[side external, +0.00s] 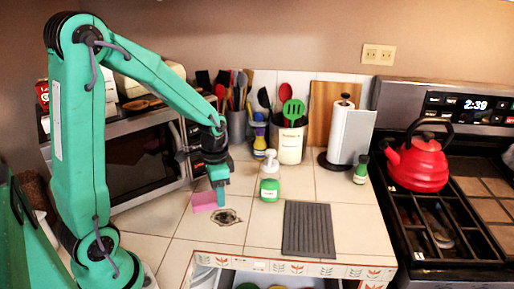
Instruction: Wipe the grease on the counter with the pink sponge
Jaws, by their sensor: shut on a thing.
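The pink sponge (204,202) is at the counter surface, left of the middle of the view. My gripper (220,197) points down and is shut on the sponge at its right side. Its fingers hide part of the sponge. The grease (227,217) is a dark, uneven patch on the light tiled counter (180,250). It lies just below and to the right of the sponge in the picture, close to it. I cannot tell whether the sponge presses on the tiles.
A green soap bottle (270,183) stands right of my gripper. A dark ribbed mat (308,229) lies right of the grease. Behind are a utensil crock (289,143), a paper towel roll (349,135) and a microwave (140,165). A red kettle (418,164) sits on the stove.

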